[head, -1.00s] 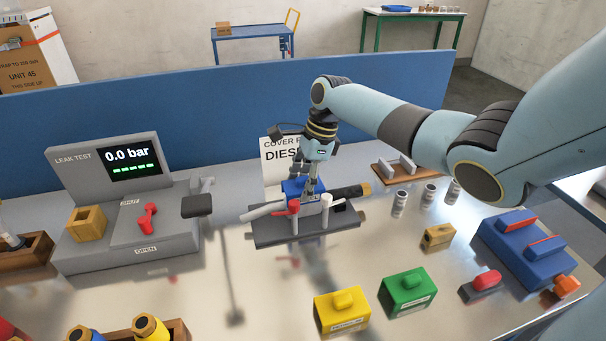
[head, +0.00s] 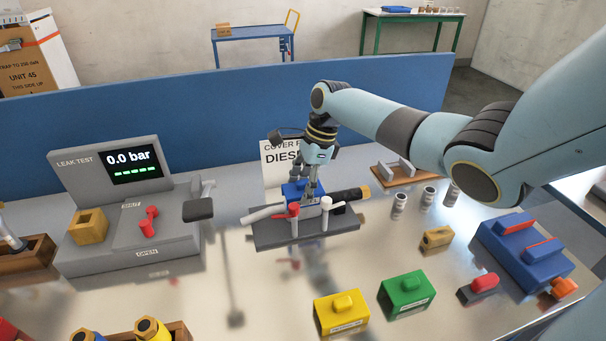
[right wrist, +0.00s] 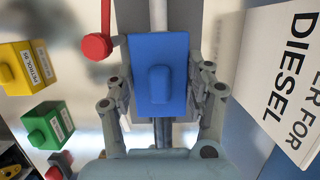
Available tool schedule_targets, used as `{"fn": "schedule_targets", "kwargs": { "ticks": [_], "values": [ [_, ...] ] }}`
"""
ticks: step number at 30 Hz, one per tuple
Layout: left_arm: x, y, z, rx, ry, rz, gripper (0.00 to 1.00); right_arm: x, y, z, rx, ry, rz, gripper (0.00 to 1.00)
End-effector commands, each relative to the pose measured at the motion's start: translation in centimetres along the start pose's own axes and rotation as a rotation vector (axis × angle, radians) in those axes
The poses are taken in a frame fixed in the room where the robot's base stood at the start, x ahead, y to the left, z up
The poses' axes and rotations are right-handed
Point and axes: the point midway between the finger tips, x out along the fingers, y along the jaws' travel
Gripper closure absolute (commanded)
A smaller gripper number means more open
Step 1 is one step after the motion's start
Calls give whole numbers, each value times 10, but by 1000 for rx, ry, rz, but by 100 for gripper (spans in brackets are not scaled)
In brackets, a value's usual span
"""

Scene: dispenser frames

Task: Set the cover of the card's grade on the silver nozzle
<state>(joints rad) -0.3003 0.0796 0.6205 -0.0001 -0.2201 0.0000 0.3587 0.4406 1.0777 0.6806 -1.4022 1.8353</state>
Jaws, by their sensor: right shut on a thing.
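The card (head: 277,172) stands behind the fixture; its visible text reads "COVER F..." and "DIES..." in the head view, and "DIESEL" in the right wrist view (right wrist: 284,75). My right gripper (head: 311,190) is shut on the blue cover (right wrist: 160,97), a block with a raised grip, with one finger on each side. The silver nozzle (head: 262,213) lies across the dark grey fixture (head: 300,237), its pale spout to the left. The cover is at the nozzle's body; its underside is hidden, so I cannot tell if it is fully seated. My left gripper is out of view.
A yellow cover (head: 340,313) and a green cover (head: 406,294) stand in front. A red-knobbed lever (head: 293,210) and white post (head: 326,205) rise from the fixture. The leak tester (head: 135,240) is at left, a blue unit (head: 525,253) at right.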

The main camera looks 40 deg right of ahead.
Motion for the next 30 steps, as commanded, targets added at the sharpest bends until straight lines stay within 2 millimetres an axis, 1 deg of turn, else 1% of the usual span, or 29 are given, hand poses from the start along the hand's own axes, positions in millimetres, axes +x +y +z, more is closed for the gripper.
{"fn": "schedule_targets", "kwargs": {
  "ticks": [30],
  "values": [
    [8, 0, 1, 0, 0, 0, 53, 22, 0, -6, 0, 0, 0, 80]
  ]
}}
